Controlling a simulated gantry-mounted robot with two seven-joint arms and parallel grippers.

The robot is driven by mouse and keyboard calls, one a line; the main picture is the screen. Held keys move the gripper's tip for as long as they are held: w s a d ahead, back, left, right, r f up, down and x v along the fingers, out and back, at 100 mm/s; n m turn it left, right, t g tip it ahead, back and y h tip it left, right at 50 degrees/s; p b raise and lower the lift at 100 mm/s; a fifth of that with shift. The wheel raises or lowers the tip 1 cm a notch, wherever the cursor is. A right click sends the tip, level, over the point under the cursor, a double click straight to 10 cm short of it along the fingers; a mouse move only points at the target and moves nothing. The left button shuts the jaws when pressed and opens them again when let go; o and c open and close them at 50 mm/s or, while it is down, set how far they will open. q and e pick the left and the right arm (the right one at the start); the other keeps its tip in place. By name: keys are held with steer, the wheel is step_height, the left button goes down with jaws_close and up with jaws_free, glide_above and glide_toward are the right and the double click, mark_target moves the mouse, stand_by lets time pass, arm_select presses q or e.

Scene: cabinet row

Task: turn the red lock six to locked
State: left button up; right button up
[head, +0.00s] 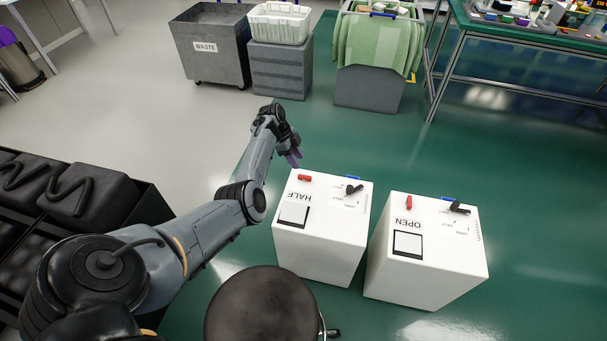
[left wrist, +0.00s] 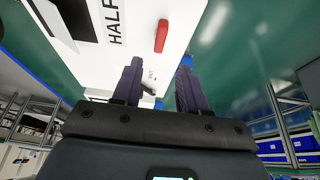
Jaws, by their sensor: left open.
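Two white cabinets stand side by side, each with a red lock on top. On the left cabinet (head: 325,245), marked HALF, the red lock (head: 305,178) lies roughly crosswise in the head view. On the right cabinet (head: 425,279), marked OPEN, the red lock (head: 409,202) points lengthwise. I cannot read which lock is six. My left gripper (head: 294,160) is open and empty, just beyond the back left corner of the HALF cabinet. The left wrist view shows my spread fingers (left wrist: 160,75) with the HALF cabinet's red lock (left wrist: 161,36) apart from them. My right gripper is not in view.
Black levers (head: 353,189) (head: 460,209) sit on both cabinet tops near the red locks. A round dark stool (head: 262,308) stands in front of the HALF cabinet.

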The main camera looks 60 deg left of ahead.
mark_target(306, 176)
arm_select(q)
steer(key=b+x, duration=0.3)
steer(key=x, duration=0.4)
steer(key=shift+f+b, duration=0.15)
steer(key=shift+b, duration=0.15)
steer(key=shift+b+x, duration=0.45)
steer(key=shift+x, duration=0.35)
jaws_close()
